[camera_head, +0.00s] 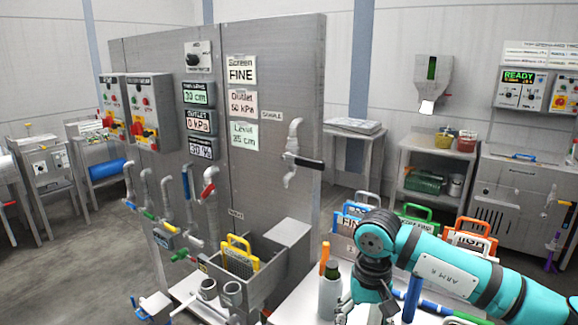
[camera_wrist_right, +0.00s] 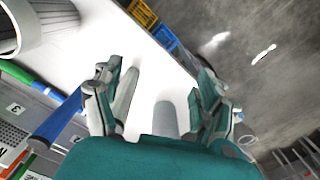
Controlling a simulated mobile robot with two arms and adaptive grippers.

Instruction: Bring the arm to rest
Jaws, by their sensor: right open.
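My right arm (camera_head: 440,262), teal and grey, comes in from the right in the head view and bends down at the wrist. My right gripper (camera_head: 366,312) points down at the lower edge, beside a grey bottle (camera_head: 330,294), and is partly cut off. In the right wrist view the two fingers of my right gripper (camera_wrist_right: 157,72) are spread apart over a white surface (camera_wrist_right: 155,40). A pale grey rounded piece (camera_wrist_right: 166,118) shows between the fingers; I cannot tell what it is. Nothing is visibly held. My left gripper is not in view.
Colored-handled screens, including an orange one (camera_head: 470,238) and a green one (camera_head: 415,218), stand behind my arm. A yellow-handled screen (camera_head: 240,254) stands in the metal tank. A tall steel panel (camera_head: 270,110) with a black-handled tap rises at centre. Open floor lies left.

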